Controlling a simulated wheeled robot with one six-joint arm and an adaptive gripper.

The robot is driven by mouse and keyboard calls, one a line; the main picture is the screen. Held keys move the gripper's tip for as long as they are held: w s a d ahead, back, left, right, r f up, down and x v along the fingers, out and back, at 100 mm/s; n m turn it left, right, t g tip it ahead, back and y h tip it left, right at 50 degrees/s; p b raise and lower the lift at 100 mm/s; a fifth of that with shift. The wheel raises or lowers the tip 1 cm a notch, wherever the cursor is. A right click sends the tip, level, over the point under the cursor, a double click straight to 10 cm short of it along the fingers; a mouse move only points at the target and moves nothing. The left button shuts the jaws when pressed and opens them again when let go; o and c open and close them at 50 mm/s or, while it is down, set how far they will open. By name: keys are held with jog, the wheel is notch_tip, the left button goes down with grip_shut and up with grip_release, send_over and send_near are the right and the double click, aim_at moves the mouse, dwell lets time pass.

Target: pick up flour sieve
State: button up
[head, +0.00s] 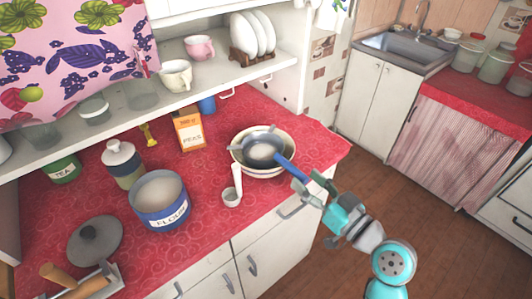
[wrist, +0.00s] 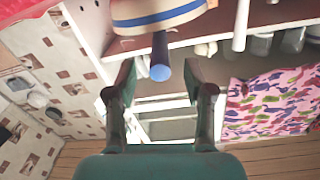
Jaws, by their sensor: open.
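The flour sieve (head: 263,150), a round grey strainer with a blue handle, rests in a cream bowl (head: 285,172) on the red counter. Its handle sticks out over the rim toward my gripper (head: 314,186). The handle end also shows in the wrist view (wrist: 160,62), with the banded bowl (wrist: 155,14) behind it. My gripper (wrist: 159,80) is open, its fingers on either side of the handle's line. The handle tip is at or just beyond the fingertips; contact is not visible. The sieve's mesh is hidden in the wrist view.
A blue flour canister (head: 160,212), a peas box (head: 190,132) and a grey lid (head: 95,241) are further left. A shelf (head: 215,72) overhangs the back. Open floor (head: 385,160) lies to the right.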

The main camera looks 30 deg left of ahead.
aim_at(292, 169)
jog(key=shift+f+x, duration=0.15)
jog(key=shift+x, duration=1.35)
jog(key=shift+f+x, duration=0.15)
jog(key=shift+x, duration=1.3)
grip_shut()
